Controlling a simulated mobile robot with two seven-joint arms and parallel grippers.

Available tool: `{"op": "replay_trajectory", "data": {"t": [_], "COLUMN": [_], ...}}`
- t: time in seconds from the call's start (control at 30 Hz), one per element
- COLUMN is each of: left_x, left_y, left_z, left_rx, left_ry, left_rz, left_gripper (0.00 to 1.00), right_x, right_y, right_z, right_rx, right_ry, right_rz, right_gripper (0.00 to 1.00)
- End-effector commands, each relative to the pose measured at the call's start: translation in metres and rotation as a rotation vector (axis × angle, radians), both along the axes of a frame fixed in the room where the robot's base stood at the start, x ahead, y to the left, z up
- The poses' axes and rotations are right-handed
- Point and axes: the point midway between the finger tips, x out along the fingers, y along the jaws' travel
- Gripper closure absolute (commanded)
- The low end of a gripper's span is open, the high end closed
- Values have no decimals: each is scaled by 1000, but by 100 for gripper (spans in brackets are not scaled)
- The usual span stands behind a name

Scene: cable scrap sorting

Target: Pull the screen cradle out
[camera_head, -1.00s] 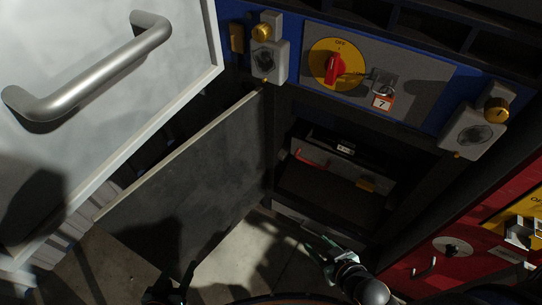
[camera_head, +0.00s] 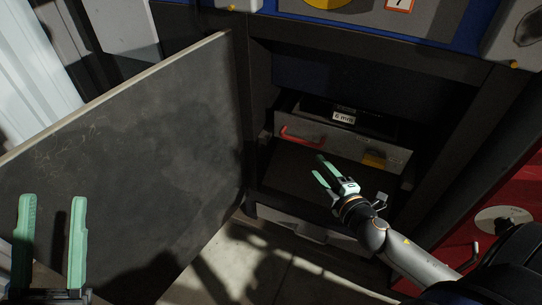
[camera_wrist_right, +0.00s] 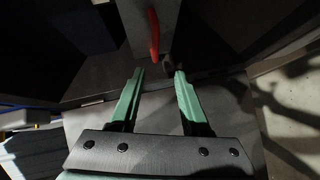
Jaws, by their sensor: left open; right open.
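The screen cradle (camera_head: 345,142) is a grey drawer-like tray with a "6 mm" label, sitting inside the dark open cabinet. Its red handle (camera_head: 302,134) is on the left of its front; a yellow block is on the right. In the right wrist view the red handle (camera_wrist_right: 154,33) stands just beyond the fingertips. My right gripper (camera_head: 318,165) is open and empty, in front of and a little below the handle, apart from it. My left gripper (camera_head: 52,200) is open and empty at the lower left, in front of the open door panel.
The dark door panel (camera_head: 150,150) stands open on the left of the cabinet. A lower pale drawer front (camera_head: 310,232) sits below the opening. A red panel (camera_head: 500,185) is at the right. Concrete floor (camera_head: 240,265) shows between door and cabinet.

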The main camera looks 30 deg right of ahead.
Motion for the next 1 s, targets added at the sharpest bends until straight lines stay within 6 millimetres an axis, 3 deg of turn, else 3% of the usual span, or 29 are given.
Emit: {"op": "replay_trajectory", "data": {"t": [0.03, 0.13, 0.37, 1.0], "left_x": [-7, -17, -21, -19], "left_y": [-1, -2, -3, -4], "left_z": [-4, 3, 8, -9], "left_rx": [-1, -5, -7, -21], "left_ry": [-44, -97, -118, -101], "left_rz": [-11, -22, -29, -42], "left_gripper": [49, 49, 49, 49], "right_x": [4, 8, 19, 107], "right_y": [-2, -5, -6, -13], "right_z": [-8, -4, -1, -15], "right_rx": [-36, -81, -100, -97], "right_ry": [-19, -43, -53, -51], "right_rz": [9, 17, 20, 18], "right_gripper": [53, 53, 53, 53]}}
